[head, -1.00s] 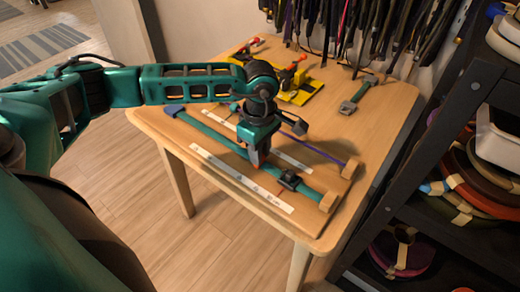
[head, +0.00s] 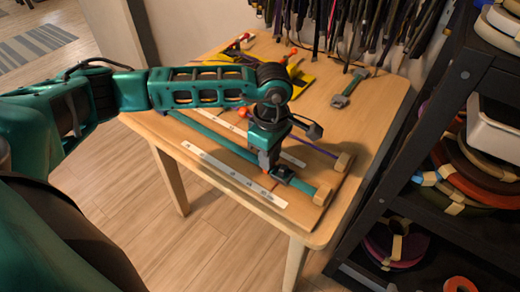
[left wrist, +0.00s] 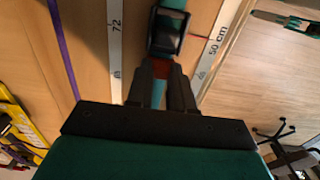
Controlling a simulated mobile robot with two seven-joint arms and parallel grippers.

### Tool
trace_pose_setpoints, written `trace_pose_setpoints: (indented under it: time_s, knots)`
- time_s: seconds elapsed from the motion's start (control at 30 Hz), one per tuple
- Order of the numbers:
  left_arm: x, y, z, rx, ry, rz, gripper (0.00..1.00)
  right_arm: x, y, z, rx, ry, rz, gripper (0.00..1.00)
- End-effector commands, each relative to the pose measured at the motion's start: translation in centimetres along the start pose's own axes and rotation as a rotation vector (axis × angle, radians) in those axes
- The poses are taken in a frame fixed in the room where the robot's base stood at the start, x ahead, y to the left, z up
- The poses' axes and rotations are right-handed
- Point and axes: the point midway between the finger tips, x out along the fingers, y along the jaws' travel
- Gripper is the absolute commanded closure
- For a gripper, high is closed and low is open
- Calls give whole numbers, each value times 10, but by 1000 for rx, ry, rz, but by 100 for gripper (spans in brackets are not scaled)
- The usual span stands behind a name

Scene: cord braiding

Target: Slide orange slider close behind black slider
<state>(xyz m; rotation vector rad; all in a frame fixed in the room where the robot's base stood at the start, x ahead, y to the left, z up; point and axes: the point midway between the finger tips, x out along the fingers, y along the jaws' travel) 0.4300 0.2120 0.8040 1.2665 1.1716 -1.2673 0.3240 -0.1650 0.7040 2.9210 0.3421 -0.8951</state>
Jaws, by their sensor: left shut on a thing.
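The black slider (head: 282,174), a dark buckle, sits on the teal strap (head: 222,140) near its right end; it also shows in the left wrist view (left wrist: 165,32). My left gripper (head: 267,170) is low over the strap, just left of the black slider. In the left wrist view, its fingers (left wrist: 160,88) are shut on the orange slider (left wrist: 160,70), of which only a reddish-orange part shows between them. The orange slider is right behind the black slider, with little or no gap; I cannot tell whether they touch. My right gripper is not in view.
White rulers lie along the strap, the nearer one (head: 230,174) in front. A wooden block (head: 322,194) stands at the strap's right end. A purple cord (head: 316,147) runs behind. A yellow tool (head: 297,88) lies farther back. A dark shelf (head: 455,100) stands right.

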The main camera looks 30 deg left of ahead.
Motion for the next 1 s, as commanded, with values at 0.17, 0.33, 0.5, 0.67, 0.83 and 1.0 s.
trace_pose_setpoints:
  time_s: [0.17,0.33,0.5,0.67,0.83,1.0]
  knots:
    - [0,0,0,0,0,0,100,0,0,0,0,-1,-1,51]
    - [0,0,0,0,0,0,66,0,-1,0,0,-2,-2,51]
    - [0,0,-1,0,0,0,51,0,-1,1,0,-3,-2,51]
    - [0,0,-1,0,0,0,51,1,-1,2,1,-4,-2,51]
    - [-8,1,-1,0,-1,3,51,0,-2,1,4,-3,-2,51]
    - [-37,1,-1,1,-1,6,51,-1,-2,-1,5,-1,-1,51]
